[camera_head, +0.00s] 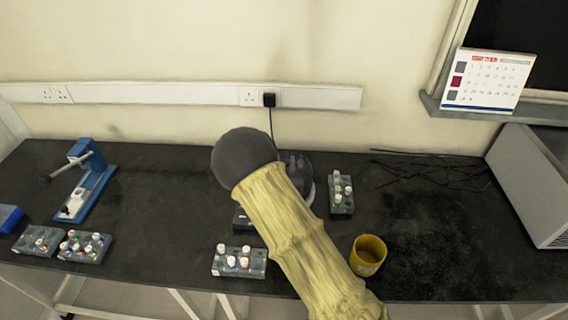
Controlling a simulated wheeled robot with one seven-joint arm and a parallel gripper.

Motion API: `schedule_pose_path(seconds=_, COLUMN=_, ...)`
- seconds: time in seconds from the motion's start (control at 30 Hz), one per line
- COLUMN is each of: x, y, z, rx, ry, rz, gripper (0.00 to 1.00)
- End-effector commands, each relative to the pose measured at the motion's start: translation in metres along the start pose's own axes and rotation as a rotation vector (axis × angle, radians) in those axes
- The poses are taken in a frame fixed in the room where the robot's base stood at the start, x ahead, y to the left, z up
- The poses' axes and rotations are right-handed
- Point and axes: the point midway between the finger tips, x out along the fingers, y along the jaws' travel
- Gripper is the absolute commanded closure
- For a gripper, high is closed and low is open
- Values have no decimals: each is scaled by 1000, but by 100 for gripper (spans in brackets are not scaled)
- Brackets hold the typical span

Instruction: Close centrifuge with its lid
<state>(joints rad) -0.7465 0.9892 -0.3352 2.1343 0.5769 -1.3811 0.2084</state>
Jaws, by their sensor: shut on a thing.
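The centrifuge (308,186) stands on the black bench, a dark grey round-edged body near the middle. My own arm covers most of it, with a pale yellow sleeve and a dark grey rounded joint. Only its right side and part of its top show. I cannot make out its lid or tell whether the centrifuge is open. My gripper does not show; it is out of sight behind or beyond my arm.
A yellow cup (368,255) stands near the front edge. Tube racks stand at right of the centrifuge (341,194), in front (239,262) and at left (84,246). A blue device (89,184) stands at left, a grey box (532,185) at right. Cables (425,168) lie behind.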

Motion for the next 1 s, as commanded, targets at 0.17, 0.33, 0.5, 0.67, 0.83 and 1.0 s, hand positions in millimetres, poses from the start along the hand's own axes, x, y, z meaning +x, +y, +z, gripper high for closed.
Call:
schedule_pose_path(seconds=0.17, x=0, y=0, z=0, rx=0, ry=1, rz=1, gripper=100)
schedule_pose_path(seconds=0.33, x=0, y=0, z=0, rx=0, ry=1, rz=1, gripper=48)
schedule_pose_path(seconds=0.5, x=0, y=0, z=0, rx=0, ry=0, rz=1, gripper=48)
schedule_pose_path(seconds=0.67, x=0, y=0, z=0, rx=0, ry=-1, rz=1, gripper=27)
schedule_pose_path(seconds=0.83, x=0, y=0, z=0, rx=0, ry=0, rz=1, gripper=27)
schedule_pose_path(seconds=1.0, x=0, y=0, z=-3, rx=0, ry=0, rz=1, gripper=27)
